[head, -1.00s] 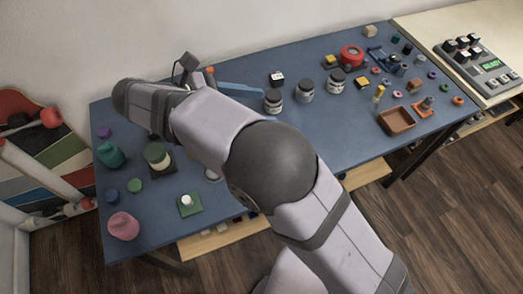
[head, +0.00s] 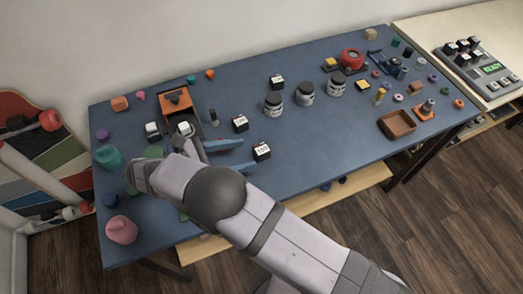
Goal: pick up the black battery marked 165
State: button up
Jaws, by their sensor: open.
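Several small black batteries with white labels are on the blue table in the head view; the printed numbers are too small to read surely, so I cannot tell which is 165. White-topped blocks also stand at the left, by the orange-topped box. My gripper's two blue fingers are apart and point right, with nothing seen between them. I cannot tell its height above the table.
An orange-topped dark box (head: 177,100) stands behind my gripper. Several dark-lidded jars (head: 305,94) stand at the middle back. A brown tray (head: 397,124) is at the right.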

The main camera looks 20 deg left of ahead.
aim_at(258, 150)
jog(key=shift+p+x, duration=0.6)
jog(key=shift+x, duration=1.05)
jog(key=shift+p+x, duration=0.6)
jog(key=shift+x, duration=1.45)
jog(key=shift+w+a+r, duration=0.1)
jog(key=shift+w+a, duration=0.1)
jog(key=c, duration=1.2)
